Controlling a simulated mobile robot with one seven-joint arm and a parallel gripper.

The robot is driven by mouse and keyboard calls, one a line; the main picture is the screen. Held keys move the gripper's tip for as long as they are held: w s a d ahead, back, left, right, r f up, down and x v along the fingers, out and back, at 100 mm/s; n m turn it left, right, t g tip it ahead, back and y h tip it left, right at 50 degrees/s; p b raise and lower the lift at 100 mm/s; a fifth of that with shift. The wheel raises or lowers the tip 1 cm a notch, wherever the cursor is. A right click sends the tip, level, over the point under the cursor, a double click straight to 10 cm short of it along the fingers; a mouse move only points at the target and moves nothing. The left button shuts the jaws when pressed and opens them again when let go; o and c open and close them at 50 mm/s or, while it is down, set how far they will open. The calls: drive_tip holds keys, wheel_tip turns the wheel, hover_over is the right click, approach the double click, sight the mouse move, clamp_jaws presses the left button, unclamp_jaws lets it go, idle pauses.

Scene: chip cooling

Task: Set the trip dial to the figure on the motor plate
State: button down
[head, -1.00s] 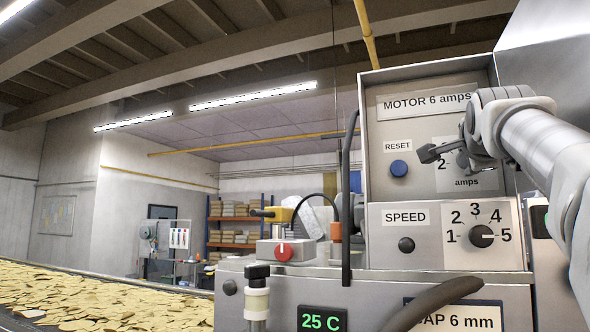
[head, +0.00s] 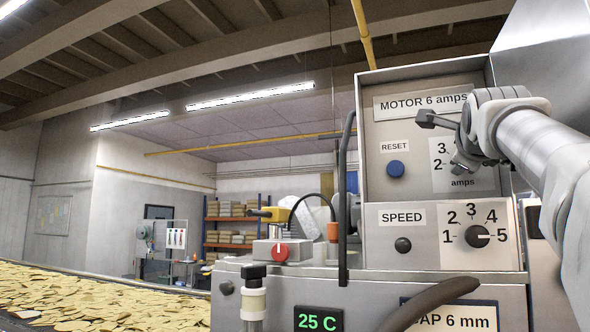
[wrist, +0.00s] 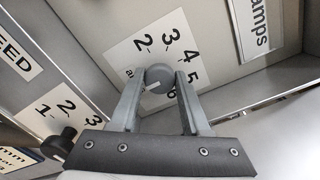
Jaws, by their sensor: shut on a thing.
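The motor plate (head: 425,103) reads "MOTOR 6 amps" at the top of the grey panel. The trip dial's white scale (head: 440,150) sits below it, marked amps, largely hidden by my gripper (head: 460,163) in the head view. In the wrist view the round grey dial knob (wrist: 158,82) sits between the two fingers of my gripper (wrist: 158,74), which is shut on it. Figures 2 to 5 show around the knob, with 6 partly behind the right finger. A pale mark shows on the knob; I cannot tell which figure it points to.
The blue reset button (head: 396,168) is left of the dial. The speed dial (head: 478,237) and a black knob (head: 403,245) are just below. A dark upright cable (head: 346,210) runs along the panel's left side. A red-knobbed box (head: 280,251) stands further left.

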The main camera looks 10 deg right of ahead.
idle(0.5)
drive_tip(key=shift+c, duration=1.9)
unclamp_jaws()
drive_tip(key=shift+s, duration=0.15)
